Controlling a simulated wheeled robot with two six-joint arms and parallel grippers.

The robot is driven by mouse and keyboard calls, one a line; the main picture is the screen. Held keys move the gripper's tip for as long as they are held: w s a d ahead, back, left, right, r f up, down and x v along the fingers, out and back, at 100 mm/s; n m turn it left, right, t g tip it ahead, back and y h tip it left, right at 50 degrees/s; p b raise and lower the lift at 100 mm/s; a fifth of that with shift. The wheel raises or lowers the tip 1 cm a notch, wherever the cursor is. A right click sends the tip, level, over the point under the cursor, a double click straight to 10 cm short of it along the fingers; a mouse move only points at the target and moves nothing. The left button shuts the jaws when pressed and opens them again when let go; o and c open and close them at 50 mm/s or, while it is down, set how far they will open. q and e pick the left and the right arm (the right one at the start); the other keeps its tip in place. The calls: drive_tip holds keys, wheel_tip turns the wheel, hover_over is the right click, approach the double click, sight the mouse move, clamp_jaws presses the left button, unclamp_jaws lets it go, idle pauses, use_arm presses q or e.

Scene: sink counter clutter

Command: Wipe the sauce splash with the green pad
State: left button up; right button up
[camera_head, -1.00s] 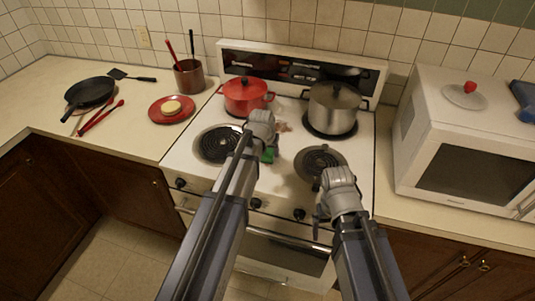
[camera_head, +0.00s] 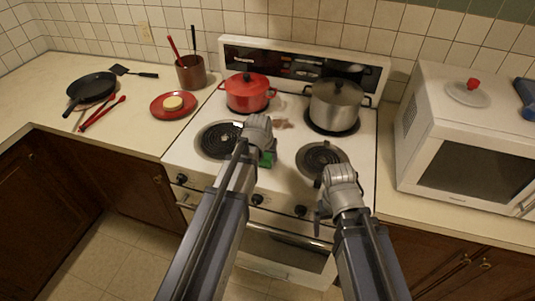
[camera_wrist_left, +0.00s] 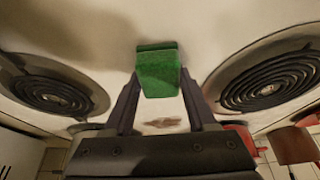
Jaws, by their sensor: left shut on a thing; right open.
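The green pad (camera_head: 267,159) is held between the fingers of my left gripper (camera_head: 265,148), low over the white stove top between the two front burners. The pad also fills the gap between the fingertips in the left wrist view (camera_wrist_left: 158,72); I cannot tell whether it touches the surface. The sauce splash (camera_head: 283,124) is a brownish smear behind the gripper, between the pots. It also shows in the left wrist view (camera_wrist_left: 165,122), apart from the pad. My right gripper (camera_head: 320,208) is open and empty by the stove's front edge.
A red pot (camera_head: 248,92) and a steel pot (camera_head: 336,106) stand on the back burners. The front left burner (camera_head: 220,139) and front right burner (camera_head: 321,158) are bare. A microwave (camera_head: 465,140) is right; a red plate (camera_head: 172,112) and black pan (camera_head: 91,89) are left.

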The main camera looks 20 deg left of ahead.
sight(267, 155)
use_arm(q)
drive_tip(key=shift+r, duration=0.1)
wheel_tip(267, 155, up, 6)
drive_tip(key=p, duration=0.6)
wheel_tip(267, 155, up, 3)
drive_tip(key=p, duration=0.3)
idle(0.7)
